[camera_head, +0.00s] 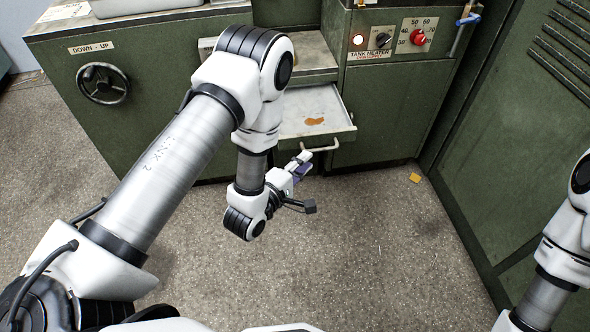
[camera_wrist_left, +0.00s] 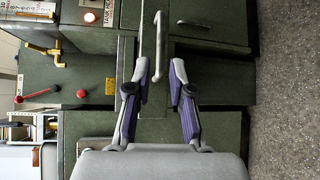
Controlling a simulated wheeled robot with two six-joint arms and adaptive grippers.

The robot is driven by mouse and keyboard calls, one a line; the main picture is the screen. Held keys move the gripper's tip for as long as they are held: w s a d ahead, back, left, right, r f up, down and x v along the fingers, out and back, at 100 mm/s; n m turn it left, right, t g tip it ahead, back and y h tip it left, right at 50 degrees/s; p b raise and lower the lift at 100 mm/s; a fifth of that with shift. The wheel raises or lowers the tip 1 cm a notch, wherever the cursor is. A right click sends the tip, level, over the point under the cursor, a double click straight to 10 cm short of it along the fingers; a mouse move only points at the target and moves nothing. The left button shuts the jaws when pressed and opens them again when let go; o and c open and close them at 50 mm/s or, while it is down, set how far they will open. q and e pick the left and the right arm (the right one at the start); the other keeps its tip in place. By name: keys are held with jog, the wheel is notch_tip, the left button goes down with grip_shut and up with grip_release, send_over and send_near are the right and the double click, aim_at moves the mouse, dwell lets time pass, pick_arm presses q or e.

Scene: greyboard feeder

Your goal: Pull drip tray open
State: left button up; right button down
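The drip tray (camera_head: 300,104) is a pale shallow drawer with a brown stain, standing partly out of the green machine in the head view. Its bar handle (camera_head: 322,147) is on the front edge; in the wrist view the handle (camera_wrist_left: 158,47) stands upright, just beyond the fingertips. My left gripper (camera_head: 302,163) is near the handle, below and to its left in the head view. My right gripper is out of view.
The green machine has a handwheel (camera_head: 103,84) and a red heater knob (camera_head: 418,37). A green cabinet (camera_head: 530,120) stands close on the right. A small yellow piece (camera_head: 415,178) lies on the floor. The speckled floor (camera_head: 370,250) before the machine is otherwise clear.

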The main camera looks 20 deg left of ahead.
pick_arm(q)
jog(key=v, duration=0.4)
jog(key=shift+s, duration=0.3)
jog(key=s+a+f+m+g+y, duration=0.2)
jog(key=s+f+m+g, duration=0.6)
jog(key=s, duration=0.3)
jog(key=s+a+f+m+g+y, duration=0.1)
jog(key=s+a+f+m+g, duration=0.2)
jog(key=s+f+m+g, duration=0.7)
notch_tip(320, 180, up, 31)
jog(key=s+n+t+p, duration=0.1)
jog(key=s+t+p, duration=0.1)
jog(key=p, duration=2.8)
jog(key=shift+s+d, duration=0.25)
jog(key=shift+s, duration=0.05)
